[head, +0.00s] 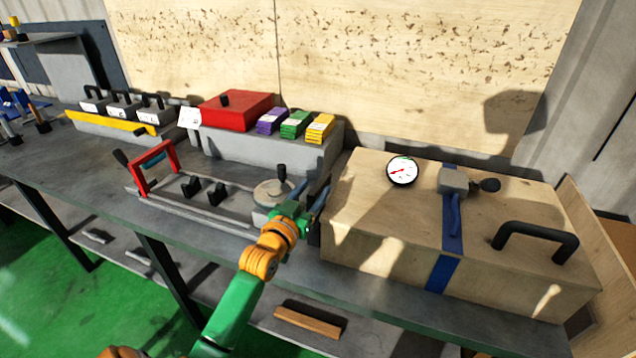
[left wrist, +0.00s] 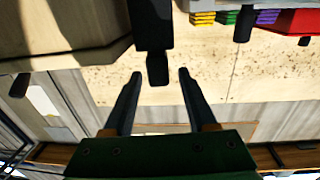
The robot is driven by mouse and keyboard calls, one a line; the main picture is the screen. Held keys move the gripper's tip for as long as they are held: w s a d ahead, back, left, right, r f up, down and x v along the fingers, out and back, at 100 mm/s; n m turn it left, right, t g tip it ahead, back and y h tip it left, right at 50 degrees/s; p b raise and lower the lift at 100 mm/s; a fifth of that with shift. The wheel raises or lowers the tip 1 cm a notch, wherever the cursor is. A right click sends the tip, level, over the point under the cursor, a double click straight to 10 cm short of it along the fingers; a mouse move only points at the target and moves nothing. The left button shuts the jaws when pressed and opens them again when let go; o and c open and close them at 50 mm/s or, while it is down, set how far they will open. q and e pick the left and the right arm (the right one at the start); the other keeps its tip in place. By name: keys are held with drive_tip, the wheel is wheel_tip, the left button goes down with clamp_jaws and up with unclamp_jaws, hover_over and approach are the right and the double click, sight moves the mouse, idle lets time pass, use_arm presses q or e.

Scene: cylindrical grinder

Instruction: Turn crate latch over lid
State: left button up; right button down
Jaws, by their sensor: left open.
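The wooden crate (head: 375,225) stands on the right of the bench with its lid down. A blue strap (head: 443,273) runs up its front and over the lid. On the lid sits a grey latch block (head: 453,181) with a blue lever (head: 455,214) and a black knob (head: 490,185). I cannot tell which part is the turning latch. My left gripper (head: 309,195) is open, left of the crate and apart from the latch. In the left wrist view its fingers (left wrist: 160,75) are spread, with a dark piece (left wrist: 157,69) seen between them; I cannot tell what it is.
A black handle (head: 535,238) and a dial gauge (head: 402,170) are on the lid. A red box (head: 235,112) and coloured stacks (head: 295,124) stand behind.

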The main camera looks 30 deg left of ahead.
sight(318, 185)
use_arm(q)
drive_tip(key=shift+w+a+f, duration=0.1)
drive_tip(key=shift+w+f, duration=0.05)
drive_tip(key=shift+w, duration=0.65)
drive_tip(key=shift+w+a+f, duration=0.1)
drive_tip(key=shift+w+f, duration=0.05)
drive_tip(key=shift+w, duration=0.6)
drive_tip(key=shift+s, duration=0.1)
drive_tip(key=shift+s+r, duration=0.1)
drive_tip(key=shift+r, duration=0.05)
drive_tip(key=shift+c, duration=1.1)
clamp_jaws()
